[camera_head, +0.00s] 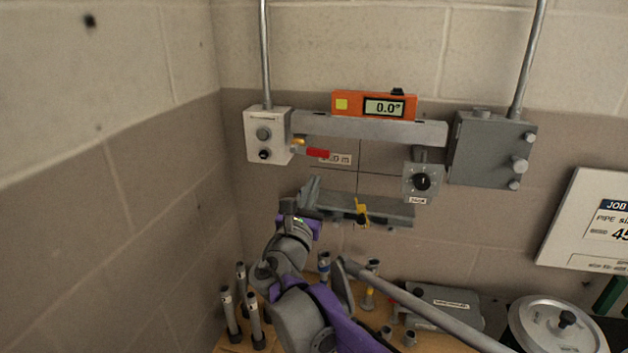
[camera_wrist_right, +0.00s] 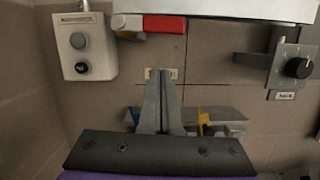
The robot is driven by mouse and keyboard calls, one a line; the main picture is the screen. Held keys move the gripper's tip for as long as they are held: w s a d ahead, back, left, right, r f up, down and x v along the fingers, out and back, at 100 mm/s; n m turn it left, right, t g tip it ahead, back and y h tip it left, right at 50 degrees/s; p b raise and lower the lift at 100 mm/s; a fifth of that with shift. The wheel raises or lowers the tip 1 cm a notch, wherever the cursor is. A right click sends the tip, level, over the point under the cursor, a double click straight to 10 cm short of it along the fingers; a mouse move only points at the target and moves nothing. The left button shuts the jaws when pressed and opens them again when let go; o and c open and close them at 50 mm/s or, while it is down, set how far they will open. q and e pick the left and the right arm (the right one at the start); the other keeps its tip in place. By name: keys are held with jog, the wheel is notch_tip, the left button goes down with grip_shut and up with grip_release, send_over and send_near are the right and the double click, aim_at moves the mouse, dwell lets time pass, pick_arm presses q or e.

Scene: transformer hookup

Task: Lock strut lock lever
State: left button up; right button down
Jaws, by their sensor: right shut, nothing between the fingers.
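A red lever (camera_head: 318,153) sits under the left part of a horizontal grey beam (camera_head: 370,128) on the wall. It also shows at the top of the wrist view (camera_wrist_right: 165,24), beside a pale piece. I cannot tell from its look whether it is locked. My right gripper (camera_head: 314,182) points up at the wall below the lever. In the wrist view its two fingers (camera_wrist_right: 163,75) are together, empty, and apart from the lever. Their tips overlap a small wall label. My left gripper is not in view.
A white switch box (camera_head: 267,135) is left of the beam, a grey box (camera_head: 490,148) right. A dial unit (camera_head: 423,181) hangs below the beam. A grey bracket with a yellow clamp (camera_head: 361,212) is near my gripper. Several tools stand on the wooden bench (camera_head: 236,346).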

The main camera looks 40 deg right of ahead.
jog(key=v, duration=1)
jog(key=shift+s, duration=0.2)
jog(key=shift+d, duration=0.1)
